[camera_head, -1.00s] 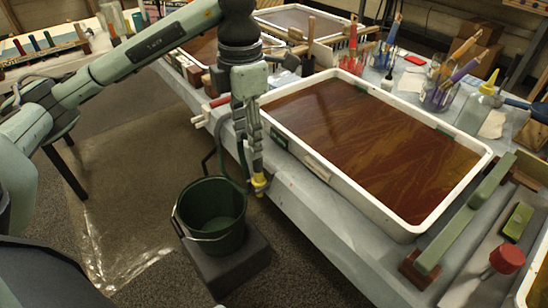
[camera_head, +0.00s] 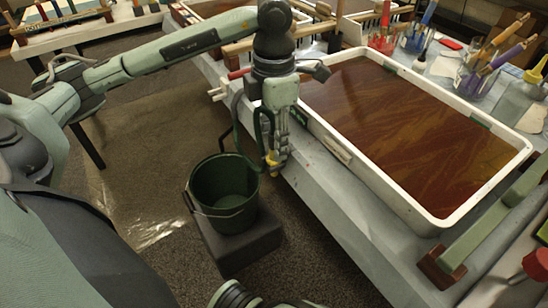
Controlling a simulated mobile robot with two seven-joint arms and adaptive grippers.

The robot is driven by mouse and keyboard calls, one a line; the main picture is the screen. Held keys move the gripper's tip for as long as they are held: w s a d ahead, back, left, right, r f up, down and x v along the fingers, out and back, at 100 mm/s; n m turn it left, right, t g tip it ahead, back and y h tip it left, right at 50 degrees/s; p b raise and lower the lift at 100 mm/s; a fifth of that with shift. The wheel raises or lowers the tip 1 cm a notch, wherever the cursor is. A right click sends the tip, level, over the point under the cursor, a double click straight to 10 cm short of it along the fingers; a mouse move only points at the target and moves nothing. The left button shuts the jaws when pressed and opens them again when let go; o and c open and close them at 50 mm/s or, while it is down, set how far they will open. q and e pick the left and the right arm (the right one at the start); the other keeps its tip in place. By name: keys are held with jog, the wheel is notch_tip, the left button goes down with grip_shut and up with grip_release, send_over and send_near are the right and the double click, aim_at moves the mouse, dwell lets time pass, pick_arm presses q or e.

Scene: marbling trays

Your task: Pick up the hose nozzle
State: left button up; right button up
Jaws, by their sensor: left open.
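The hose nozzle (camera_head: 272,159) is a small yellow piece at the table's near left edge, above and right of the green bucket. A dark green hose (camera_head: 239,120) loops beside it. My left gripper (camera_head: 278,157) points down at the nozzle, with its fingers right around or beside it. The gripper is open, and its fingers hide part of the nozzle. I cannot tell whether they touch it.
The green bucket (camera_head: 223,190) stands on a dark block (camera_head: 236,249) below the gripper. A white-rimmed tray (camera_head: 375,180) of brown liquid lies right of it on the grey table (camera_head: 330,205). Brush jars and a squeeze bottle (camera_head: 518,97) stand beyond. Open floor lies left.

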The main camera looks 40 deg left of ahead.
pick_arm(q)
jog(key=shift+c, duration=0.3)
grip_shut()
